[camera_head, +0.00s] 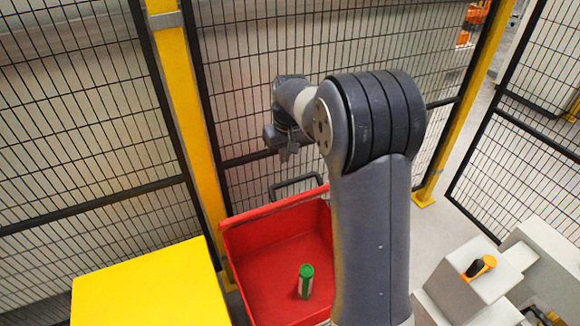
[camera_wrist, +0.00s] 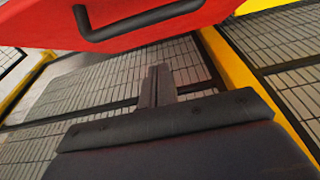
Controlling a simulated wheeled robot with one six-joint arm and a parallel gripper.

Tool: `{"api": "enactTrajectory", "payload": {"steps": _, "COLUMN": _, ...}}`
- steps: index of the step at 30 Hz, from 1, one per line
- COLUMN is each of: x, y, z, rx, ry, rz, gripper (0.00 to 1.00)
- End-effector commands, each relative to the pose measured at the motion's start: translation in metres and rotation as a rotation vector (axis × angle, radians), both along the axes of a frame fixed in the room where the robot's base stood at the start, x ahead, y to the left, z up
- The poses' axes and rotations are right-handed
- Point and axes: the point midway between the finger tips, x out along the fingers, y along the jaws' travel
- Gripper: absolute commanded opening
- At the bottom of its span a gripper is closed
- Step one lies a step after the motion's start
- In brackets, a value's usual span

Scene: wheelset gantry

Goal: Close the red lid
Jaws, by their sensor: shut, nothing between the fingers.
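The red lid (camera_head: 265,226) stands raised at the back of the red box (camera_head: 270,290), and the box is open. A black bar handle (camera_head: 296,184) shows at the lid's upper edge. In the wrist view the red lid (camera_wrist: 55,27) fills the top, with its handle (camera_wrist: 140,22) across it. My gripper (camera_head: 284,156) is above and behind the lid, near the handle but apart from it. In the wrist view my gripper (camera_wrist: 157,78) is shut and empty, with its fingers pointing up toward the handle. My arm hides the box's right side.
A green cylinder with a pale band (camera_head: 305,281) stands inside the box. A yellow block (camera_head: 150,285) is at the left. Black mesh fencing (camera_head: 250,70) with yellow posts (camera_head: 183,100) closes off the back. A grey-white unit with an orange-black handle (camera_head: 480,268) is at the right.

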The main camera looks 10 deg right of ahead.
Motion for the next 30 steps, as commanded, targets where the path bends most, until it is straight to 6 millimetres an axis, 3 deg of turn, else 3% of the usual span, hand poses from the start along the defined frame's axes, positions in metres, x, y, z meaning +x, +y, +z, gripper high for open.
{"api": "enactTrajectory", "payload": {"steps": 2, "x": 0.0, "y": 0.0, "z": -0.015, "rx": 0.0, "ry": 0.004, "rz": 0.0, "gripper": 0.0}}
{"api": "enactTrajectory", "payload": {"steps": 12, "x": -0.03, "y": -0.006, "z": -0.026, "rx": 0.0, "ry": 0.001, "rz": 0.0, "gripper": 0.0}}
{"api": "enactTrajectory", "payload": {"steps": 30, "x": -0.035, "y": -0.007, "z": -0.031, "rx": 0.001, "ry": -0.007, "rz": 0.0, "gripper": 0.0}}
